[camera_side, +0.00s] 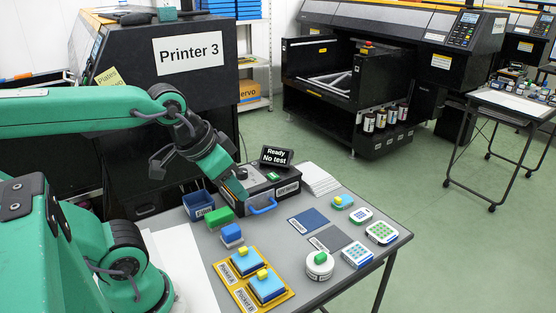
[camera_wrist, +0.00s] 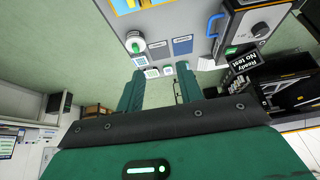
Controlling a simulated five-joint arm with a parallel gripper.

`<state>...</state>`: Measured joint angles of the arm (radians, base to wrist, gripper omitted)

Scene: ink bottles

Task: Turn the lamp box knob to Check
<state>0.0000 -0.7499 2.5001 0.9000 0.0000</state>
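The lamp box (camera_side: 288,188) is a black box with a grey top on the table, with a blue handle (camera_side: 262,207) at its front. In the wrist view the lamp box (camera_wrist: 284,14) is at the upper right, and its dark round knob (camera_wrist: 261,28) shows on the grey top. I cannot read the knob's setting. A display (camera_side: 276,157) behind the box reads "Ready No test". My gripper (camera_wrist: 158,72) is open and empty, its green fingers apart. In the side view my gripper (camera_side: 240,194) is tilted down close to the box's left end, partly covering it.
A blue bin (camera_side: 198,205), a green block (camera_side: 219,217) and a blue block (camera_side: 231,233) stand left of the box. A yellow tray (camera_side: 285,296) with pads is in front. A blue mat (camera_side: 309,221), a grey mat (camera_side: 333,237) and a round white jar (camera_side: 319,267) are to the right.

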